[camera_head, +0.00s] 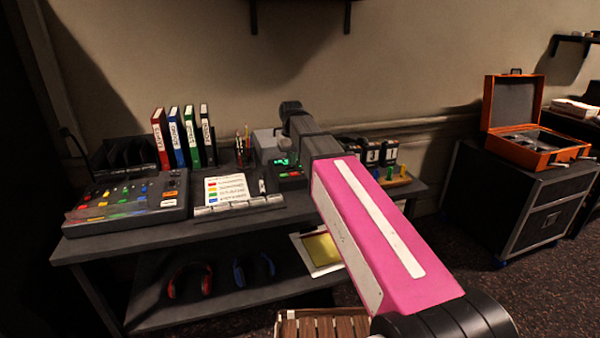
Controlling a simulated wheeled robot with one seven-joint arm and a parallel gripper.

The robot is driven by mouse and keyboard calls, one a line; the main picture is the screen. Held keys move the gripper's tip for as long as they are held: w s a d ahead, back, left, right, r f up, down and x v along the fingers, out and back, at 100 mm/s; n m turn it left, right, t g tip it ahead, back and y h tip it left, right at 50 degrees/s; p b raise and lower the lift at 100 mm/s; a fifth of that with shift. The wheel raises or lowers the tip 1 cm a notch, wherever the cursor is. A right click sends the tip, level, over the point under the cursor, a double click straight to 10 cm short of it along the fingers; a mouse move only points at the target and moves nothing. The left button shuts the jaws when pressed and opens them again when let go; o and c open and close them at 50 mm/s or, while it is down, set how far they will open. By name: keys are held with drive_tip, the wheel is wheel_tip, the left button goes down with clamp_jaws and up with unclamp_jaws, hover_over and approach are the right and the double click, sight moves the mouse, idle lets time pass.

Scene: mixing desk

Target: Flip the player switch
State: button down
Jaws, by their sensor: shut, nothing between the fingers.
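A small dark device (289,173) with a lit green display and a red and a green patch stands on the desk (240,222), just left of my pink arm link. I cannot tell whether it is the player, and no switch can be made out on it. A mixing console (128,203) with coloured keys lies at the desk's left end. My arm reaches from the lower right over the desk, and its dark far end is above and behind the small device. The fingers of my gripper do not show; the arm hides that area.
A colour-coded sheet (226,189) lies on the desk beside the console. Several binders (183,138) and a pen holder (243,154) stand behind. Headphones (190,282) rest on the lower shelf. An open orange case (528,148) sits on a black cabinet (515,212) at right.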

drive_tip(key=shift+f, duration=0.45)
idle(0.3)
drive_tip(key=shift+r, duration=3.5)
drive_tip(key=shift+s, duration=0.1)
